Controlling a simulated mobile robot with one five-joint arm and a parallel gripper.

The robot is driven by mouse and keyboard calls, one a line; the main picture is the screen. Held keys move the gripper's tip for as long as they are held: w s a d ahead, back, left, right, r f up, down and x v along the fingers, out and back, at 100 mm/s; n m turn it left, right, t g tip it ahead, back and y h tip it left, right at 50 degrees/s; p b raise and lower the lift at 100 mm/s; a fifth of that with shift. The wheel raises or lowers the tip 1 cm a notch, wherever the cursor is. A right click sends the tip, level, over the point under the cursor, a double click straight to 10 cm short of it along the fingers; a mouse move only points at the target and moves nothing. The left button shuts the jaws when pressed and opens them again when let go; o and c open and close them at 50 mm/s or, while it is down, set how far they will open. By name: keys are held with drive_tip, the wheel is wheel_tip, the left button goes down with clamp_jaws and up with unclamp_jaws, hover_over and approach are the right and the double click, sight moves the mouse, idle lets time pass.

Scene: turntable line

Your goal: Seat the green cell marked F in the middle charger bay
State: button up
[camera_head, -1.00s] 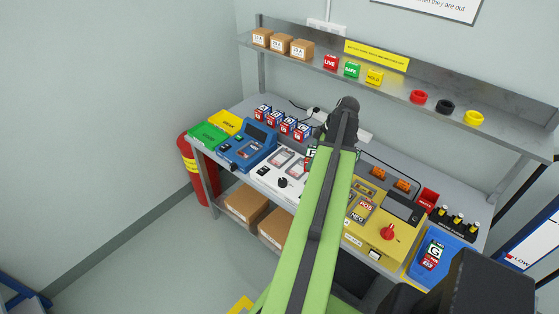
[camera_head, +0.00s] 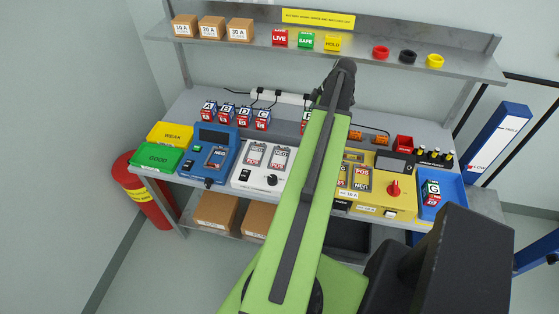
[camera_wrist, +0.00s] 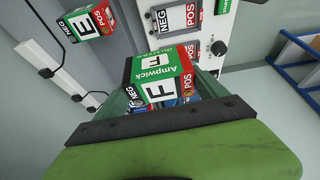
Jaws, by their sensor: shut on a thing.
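The green cell marked F (camera_wrist: 160,72) is in my gripper (camera_wrist: 165,90), between the two dark green fingers in the wrist view. Its F labels face the wrist camera, and a red POS and a NEG end show. The cell is held above the bench. The white charger (camera_head: 240,178) stands on the bench left of my arm. Two of its bays show in the head view, and my arm may hide another. Part of the charger also shows in the wrist view (camera_wrist: 208,48). My arm hides my gripper in the head view.
A green cell marked E (camera_wrist: 90,22) stands nearby. Several cells (camera_head: 227,115) line the bench's back. A blue tester (camera_head: 222,136) is left of the charger. A yellow unit (camera_head: 398,205) and a blue tray holding cell G (camera_head: 431,193) are at right. A shelf (camera_head: 350,50) hangs above.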

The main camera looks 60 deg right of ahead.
drive_tip(key=f+b, duration=0.2)
drive_tip(key=s+f+b, duration=0.1)
drive_tip(key=f+b, duration=0.1)
drive_tip(key=shift+a, duration=0.4)
drive_tip(key=shift+s, duration=0.2)
drive_tip(key=w+a+f+b, duration=0.4)
drive_tip(key=w+a, duration=0.1)
drive_tip(key=w+a+f+b, duration=0.2)
drive_tip(key=w, duration=0.1)
drive_tip(key=shift+w+a+f, duration=0.15)
drive_tip(key=shift+a+f, duration=0.15)
drive_tip(key=shift+f, duration=0.05)
drive_tip(key=shift+w+a, duration=0.2)
drive_tip(key=shift+w, duration=0.05)
wheel_tip(320, 180, down, 4)
drive_tip(key=b, duration=0.5)
drive_tip(key=shift+f, duration=0.2)
drive_tip(key=o, duration=2)
drive_tip(key=shift+r, duration=0.1)
